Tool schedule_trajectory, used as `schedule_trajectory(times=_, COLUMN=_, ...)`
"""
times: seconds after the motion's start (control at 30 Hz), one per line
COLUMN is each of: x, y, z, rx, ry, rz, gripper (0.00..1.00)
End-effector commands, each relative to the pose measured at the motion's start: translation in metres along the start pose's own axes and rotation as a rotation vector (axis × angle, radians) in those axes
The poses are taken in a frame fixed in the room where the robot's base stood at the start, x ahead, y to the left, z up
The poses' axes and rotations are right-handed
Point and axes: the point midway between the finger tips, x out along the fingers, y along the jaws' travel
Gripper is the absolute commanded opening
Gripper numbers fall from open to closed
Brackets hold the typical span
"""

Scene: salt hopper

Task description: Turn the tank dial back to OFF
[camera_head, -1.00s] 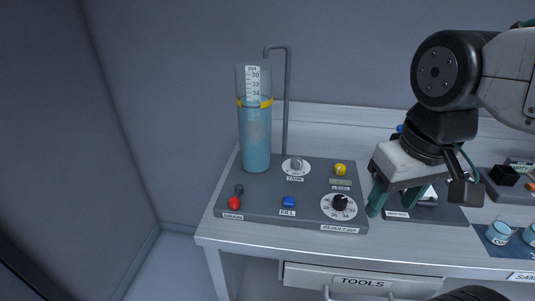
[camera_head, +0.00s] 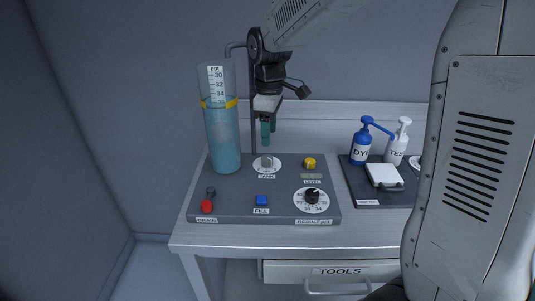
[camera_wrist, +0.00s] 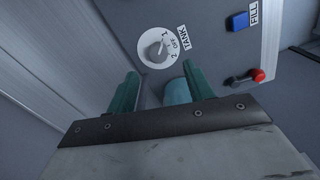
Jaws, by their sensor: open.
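The tank dial (camera_head: 267,163) is a grey knob on a round white plate, on the dark control panel (camera_head: 235,203) at the foot of the clear tank. In the wrist view the dial (camera_wrist: 155,50) shows OFF, 1 and 2 markings; I cannot tell surely which its knob points at. My gripper (camera_head: 268,131) hangs fingers down, above and slightly behind the dial, apart from it. In the wrist view its two green fingers (camera_wrist: 160,82) are spread with nothing held, and the dial lies beyond their tips.
The tank (camera_head: 222,135) of blue liquid stands left of my gripper, with a grey pipe (camera_head: 254,105) close behind. Pump bottles (camera_head: 361,148) stand right.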

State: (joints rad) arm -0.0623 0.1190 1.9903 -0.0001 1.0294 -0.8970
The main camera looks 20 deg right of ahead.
Motion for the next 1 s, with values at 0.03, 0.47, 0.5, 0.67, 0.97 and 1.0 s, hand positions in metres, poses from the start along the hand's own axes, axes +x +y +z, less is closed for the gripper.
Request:
schedule_trajectory(times=0.03, x=0.004, y=0.003, z=-0.003, rx=-0.012, ry=-0.002, rz=-0.002, gripper=0.52)
schedule_trajectory(times=0.47, x=0.061, y=0.005, z=-0.005, rx=-0.025, ry=-0.004, rz=-0.005, gripper=0.52)
schedule_trajectory(times=0.5, x=0.067, y=0.005, z=-0.005, rx=-0.025, ry=-0.004, rz=-0.005, gripper=0.52)
schedule_trajectory(times=0.67, x=0.080, y=0.005, z=-0.005, rx=-0.024, ry=-0.003, rz=-0.003, gripper=0.52)
schedule_trajectory(times=0.97, x=0.083, y=0.005, z=-0.005, rx=-0.024, ry=-0.002, rz=-0.002, gripper=0.52)
schedule_trajectory(times=1.0, x=0.083, y=0.005, z=-0.005, rx=-0.024, ry=-0.002, rz=-0.002, gripper=0.44)
